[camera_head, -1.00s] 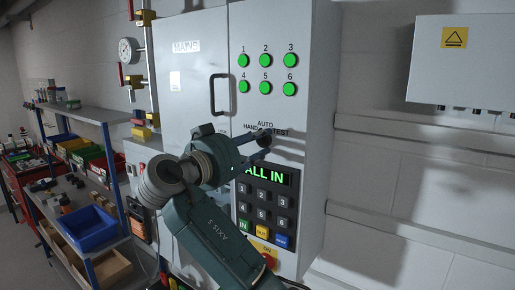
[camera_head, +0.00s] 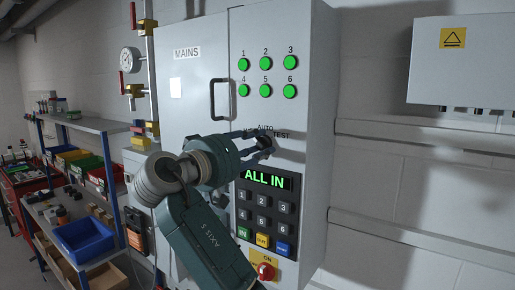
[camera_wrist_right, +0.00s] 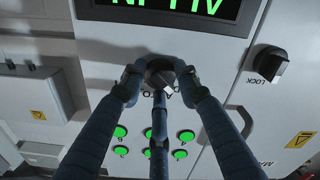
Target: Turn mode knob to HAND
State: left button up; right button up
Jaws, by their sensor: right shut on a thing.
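The black mode knob (camera_head: 264,143) sits on the grey cabinet front, below the green lamps and above the display. AUTO and TEST labels show around it; the HAND label is mostly covered by my fingers. My right gripper (camera_head: 258,145) reaches it from the left, its fingers at the knob. In the right wrist view, which is upside down, the fingers of the gripper (camera_wrist_right: 160,78) are closed around the knob (camera_wrist_right: 161,74). I cannot tell for sure which label the knob points to. My left gripper is out of view.
The display (camera_head: 265,179) reads ALL IN, above a keypad (camera_head: 264,212) and a red switch (camera_head: 266,271). A door handle (camera_head: 213,99) stands out left of the lamps (camera_head: 265,90). Another dark knob marked LOCK (camera_wrist_right: 269,62) shows in the wrist view. Shelves stand at left.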

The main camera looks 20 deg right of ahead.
jog(key=shift+f, duration=0.35)
jog(key=o, duration=1)
jog(key=shift+o, duration=0.8)
jog(key=shift+r, duration=0.2)
jog(key=shift+a, duration=0.1)
jog(key=v, duration=0.7)
jog(key=shift+s+a, duration=0.2)
jog(key=shift+f, duration=0.1)
